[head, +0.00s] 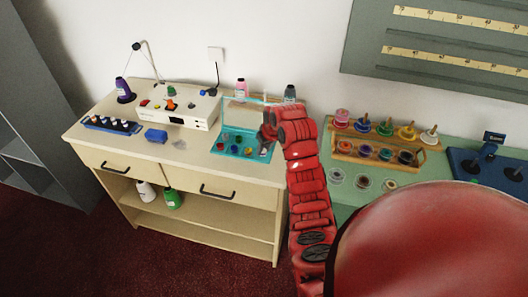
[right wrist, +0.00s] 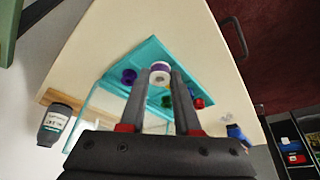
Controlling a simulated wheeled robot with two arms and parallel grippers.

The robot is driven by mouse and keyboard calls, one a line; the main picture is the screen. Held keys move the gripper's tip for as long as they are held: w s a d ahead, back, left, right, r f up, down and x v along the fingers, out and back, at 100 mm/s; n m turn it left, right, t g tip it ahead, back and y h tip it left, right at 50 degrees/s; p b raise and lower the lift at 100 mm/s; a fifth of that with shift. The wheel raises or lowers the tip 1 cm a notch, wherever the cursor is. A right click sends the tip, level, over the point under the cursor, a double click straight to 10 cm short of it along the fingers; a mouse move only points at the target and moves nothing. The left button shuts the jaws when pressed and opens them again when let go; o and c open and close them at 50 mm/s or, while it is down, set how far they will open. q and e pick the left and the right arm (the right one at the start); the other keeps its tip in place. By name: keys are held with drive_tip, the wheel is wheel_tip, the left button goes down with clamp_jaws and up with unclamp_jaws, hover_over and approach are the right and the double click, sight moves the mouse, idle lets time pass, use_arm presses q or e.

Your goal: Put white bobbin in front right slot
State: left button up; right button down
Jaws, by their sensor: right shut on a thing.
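The white bobbin (right wrist: 160,70) is between the fingertips of my right gripper (right wrist: 161,78), which is shut on it, in the right wrist view. The teal bobbin box (right wrist: 148,52) lies beyond the fingertips, with several coloured bobbins in it. I cannot tell whether the held bobbin touches the box. In the head view my right gripper (head: 266,134) is at the right side of the box (head: 228,155), whose clear lid stands open at the back. The gripper hides part of the box's right side, and the front right slot is not clearly visible. My left gripper is not in view.
A white machine (head: 189,107) and a blue block (head: 156,135) stand left of the box. Pink (head: 241,88) and dark (head: 290,93) bottles stand behind it. A wooden spool rack (head: 378,152) is on the green counter to the right. The counter's front left is mostly clear.

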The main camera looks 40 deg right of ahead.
sight(264, 151)
drive_tip(key=shift+w+d+r, duration=0.15)
drive_tip(key=shift+w+d, duration=0.2)
drive_tip(key=shift+w, duration=0.15)
drive_tip(key=shift+w+d+f, duration=0.2)
drive_tip(key=shift+w+d, duration=0.2)
drive_tip(key=shift+w, duration=0.15)
wheel_tip(264, 151, down, 4)
drive_tip(key=p, duration=0.2)
drive_tip(key=shift+r+p, duration=0.25)
drive_tip(key=shift+p, duration=0.05)
drive_tip(key=shift+f, duration=0.15)
drive_tip(key=c, duration=0.9)
unclamp_jaws()
